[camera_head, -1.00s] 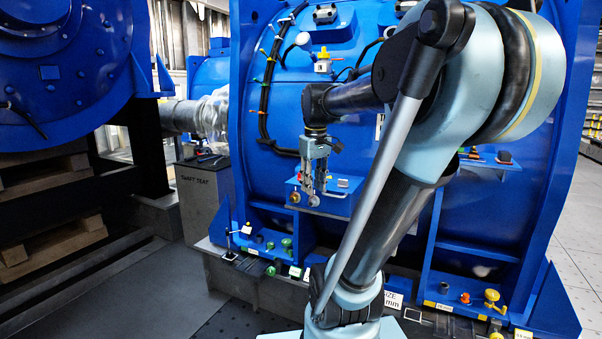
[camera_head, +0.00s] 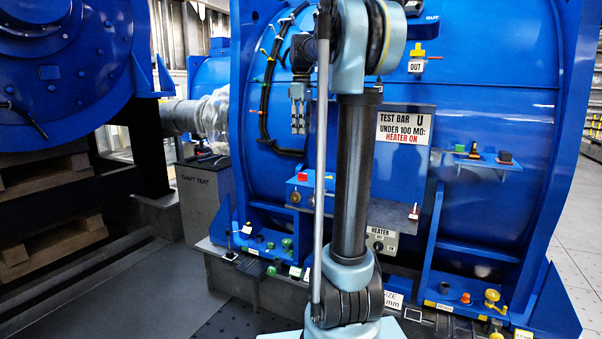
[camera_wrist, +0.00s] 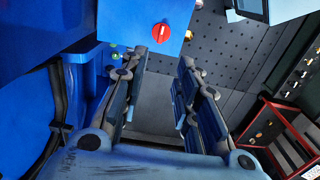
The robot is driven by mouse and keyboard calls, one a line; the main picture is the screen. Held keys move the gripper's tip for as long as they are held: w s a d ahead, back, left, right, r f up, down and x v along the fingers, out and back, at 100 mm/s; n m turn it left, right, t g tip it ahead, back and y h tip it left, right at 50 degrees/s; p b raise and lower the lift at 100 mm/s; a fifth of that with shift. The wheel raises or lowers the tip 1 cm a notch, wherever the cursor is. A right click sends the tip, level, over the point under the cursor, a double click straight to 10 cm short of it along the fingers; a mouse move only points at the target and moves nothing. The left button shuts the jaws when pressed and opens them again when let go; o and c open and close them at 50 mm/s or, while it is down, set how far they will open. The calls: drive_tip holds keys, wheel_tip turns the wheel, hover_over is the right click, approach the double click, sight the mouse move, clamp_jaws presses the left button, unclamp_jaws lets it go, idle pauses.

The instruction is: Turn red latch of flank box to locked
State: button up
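The flank box is a small blue box (camera_head: 320,190) on the big blue motor housing in the head view. Its red latch (camera_head: 302,177) shows at its upper left. In the wrist view the latch (camera_wrist: 161,32) is a round red knob with a short white mark, on the blue box face (camera_wrist: 125,18). My gripper (camera_head: 298,131) points down, above the box and clear of it.
A sign panel (camera_head: 404,127) is on the housing right of my arm. Black cables (camera_head: 264,105) run down the housing left of my gripper. A heater switch plate (camera_head: 381,240) is lower down. A shaft seat block (camera_head: 203,195) stands left. Dark floor (camera_head: 120,285) is open at lower left.

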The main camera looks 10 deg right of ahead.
sight(303, 176)
wheel_tip(303, 176, down, 17)
drive_tip(key=shift+r, duration=0.15)
idle(0.5)
clamp_jaws()
